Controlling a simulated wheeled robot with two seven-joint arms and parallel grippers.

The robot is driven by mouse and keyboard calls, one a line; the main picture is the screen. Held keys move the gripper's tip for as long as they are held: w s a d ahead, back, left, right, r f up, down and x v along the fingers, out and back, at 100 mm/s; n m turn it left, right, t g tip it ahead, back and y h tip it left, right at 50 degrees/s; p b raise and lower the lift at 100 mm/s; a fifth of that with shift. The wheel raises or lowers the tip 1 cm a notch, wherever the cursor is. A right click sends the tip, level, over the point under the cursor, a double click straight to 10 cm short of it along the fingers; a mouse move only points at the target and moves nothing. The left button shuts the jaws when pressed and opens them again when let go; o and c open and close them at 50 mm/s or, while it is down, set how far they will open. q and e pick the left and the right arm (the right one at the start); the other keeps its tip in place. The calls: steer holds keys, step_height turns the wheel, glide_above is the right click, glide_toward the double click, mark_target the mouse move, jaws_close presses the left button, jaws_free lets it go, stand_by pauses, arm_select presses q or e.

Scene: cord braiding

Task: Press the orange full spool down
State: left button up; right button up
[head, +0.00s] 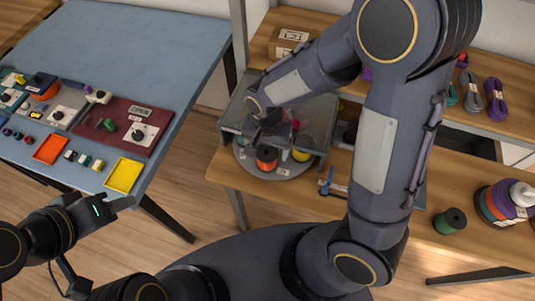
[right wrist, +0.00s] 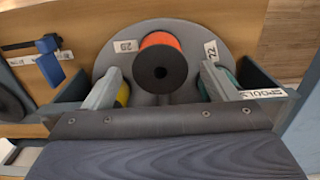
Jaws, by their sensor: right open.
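The orange spool (head: 266,160) stands on a round grey turntable (head: 288,171) under a grey stand on the wooden bench. In the right wrist view the spool (right wrist: 162,66) shows its black end with a centre hole, near the middle, between labels 20 and 22. My right gripper (head: 268,129) is open, above and close to the orange spool in the head view; I cannot tell whether it touches. My left gripper (head: 116,203) is away from it, near the blue table's front edge; its jaw opening is unclear.
A yellow spool (head: 301,155) sits beside the orange one. The grey stand (head: 318,112) closes around the turntable. A blue clamp-like tool (head: 331,184) and a green spool (head: 450,221) lie to the right. The blue table (head: 150,45) holds trays and panels.

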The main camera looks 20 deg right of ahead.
step_height(320, 180, up, 5)
steer(key=p, duration=0.3)
stand_by(0.6)
steer(key=s+d+r+n+t+y, duration=0.3)
steer(key=s+d+r+n+t, duration=0.2)
steer(key=s+d+r, duration=0.4)
steer(key=s+r, duration=0.4)
steer(key=r, duration=0.1)
steer(key=shift+t+y, duration=0.3)
steer(key=shift+y, duration=0.1)
stand_by(0.4)
